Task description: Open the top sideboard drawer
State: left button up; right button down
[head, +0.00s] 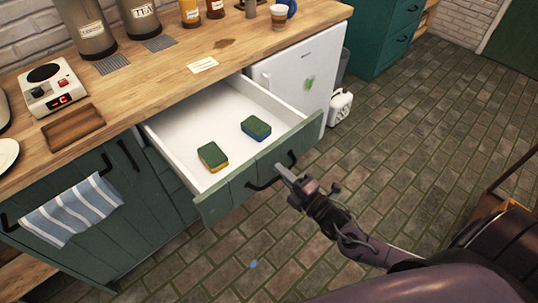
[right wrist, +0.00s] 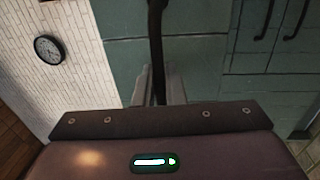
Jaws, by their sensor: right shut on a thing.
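The top sideboard drawer (head: 222,203) is pulled out, with its white inside in view. Its green front has a dark bar handle (head: 262,184). My right gripper (head: 284,172) is at the handle, in front of the drawer. In the right wrist view the handle (right wrist: 156,45) runs upright between the two fingers (right wrist: 157,88), and the gripper is shut on it. Two sponges lie apart in the drawer: a green and yellow one (head: 212,156) and a green and blue one (head: 256,128). My left gripper is out of view.
The wooden counter (head: 205,45) above holds canisters, jars, a small scale-like device (head: 50,88) and a wooden board (head: 72,124). A striped towel (head: 72,210) hangs from a handle at the left. A white fridge (head: 305,75) stands right of the drawer. The brick floor in front is mostly clear.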

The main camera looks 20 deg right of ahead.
jog(key=shift+r+p+v, duration=0.15)
jog(key=shift+p+v, duration=0.25)
jog(key=shift+v, duration=0.9)
jog(key=shift+r+p+v, duration=0.1)
jog(key=shift+p+v, duration=0.3)
jog(key=shift+v, duration=0.9)
jog(key=c, duration=1.6)
grip_release()
jog(key=b+v, duration=0.1)
jog(key=v, duration=0.7)
jog(key=shift+f, duration=0.1)
